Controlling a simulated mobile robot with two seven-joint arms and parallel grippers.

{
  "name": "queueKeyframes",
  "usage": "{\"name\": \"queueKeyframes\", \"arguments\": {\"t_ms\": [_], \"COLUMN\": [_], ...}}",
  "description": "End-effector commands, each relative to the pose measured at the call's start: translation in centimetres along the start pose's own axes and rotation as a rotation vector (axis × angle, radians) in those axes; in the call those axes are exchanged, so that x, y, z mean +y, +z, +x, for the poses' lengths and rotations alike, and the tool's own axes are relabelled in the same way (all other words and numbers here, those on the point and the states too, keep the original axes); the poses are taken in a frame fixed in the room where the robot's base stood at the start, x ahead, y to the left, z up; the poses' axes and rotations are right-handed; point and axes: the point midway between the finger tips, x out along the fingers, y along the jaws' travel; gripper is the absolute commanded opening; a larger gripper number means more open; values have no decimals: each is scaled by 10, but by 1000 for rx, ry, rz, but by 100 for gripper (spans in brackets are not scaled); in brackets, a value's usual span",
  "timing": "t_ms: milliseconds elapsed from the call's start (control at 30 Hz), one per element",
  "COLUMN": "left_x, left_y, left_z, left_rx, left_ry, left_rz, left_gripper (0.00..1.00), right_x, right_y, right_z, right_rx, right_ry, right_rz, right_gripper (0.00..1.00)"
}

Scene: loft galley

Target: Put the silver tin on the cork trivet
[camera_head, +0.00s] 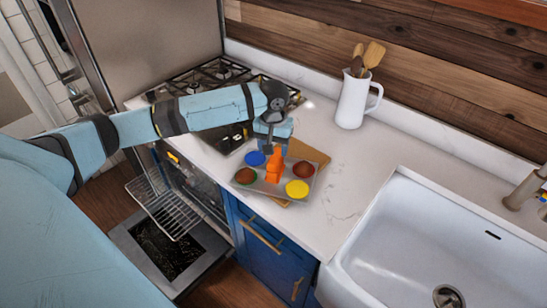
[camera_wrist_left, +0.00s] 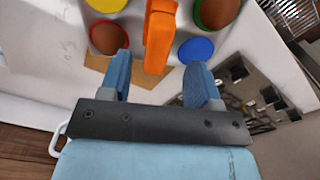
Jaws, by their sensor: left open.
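The silver tin (camera_head: 262,187) is a flat tray with blue, green, brown and yellow round patches and an upright orange handle (camera_head: 274,166) in its middle. A flat tan board (camera_head: 312,153), which looks like the cork trivet, shows at the tin's back right and front edges; the tin hides most of it. I cannot tell whether the tin touches it. My left gripper (camera_head: 268,149) is open just behind the handle. In the left wrist view, the orange handle (camera_wrist_left: 160,38) stands ahead of the gap between the open fingers (camera_wrist_left: 161,64). My right gripper is not in view.
A white jug (camera_head: 352,101) with wooden utensils stands at the back wall. A gas hob (camera_head: 215,75) lies at the left and a white sink (camera_head: 440,235) at the right. An oven rack (camera_head: 165,203) juts out below. The counter right of the tin is clear.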

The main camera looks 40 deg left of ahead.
Motion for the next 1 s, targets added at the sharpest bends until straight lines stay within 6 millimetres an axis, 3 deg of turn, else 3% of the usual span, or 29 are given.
{"name": "queueKeyframes", "arguments": {"t_ms": [200,400,1000], "left_x": [0,0,0], "left_y": [0,0,0], "left_z": [-44,-67,-71], "left_rx": [3,0,-1], "left_ry": [1,0,0], "left_rz": [1,1,1], "left_gripper": [57,57,57], "right_x": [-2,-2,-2], "right_y": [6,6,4], "right_z": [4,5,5], "right_rx": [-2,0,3], "right_ry": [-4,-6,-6], "right_rz": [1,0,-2], "right_gripper": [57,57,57]}}
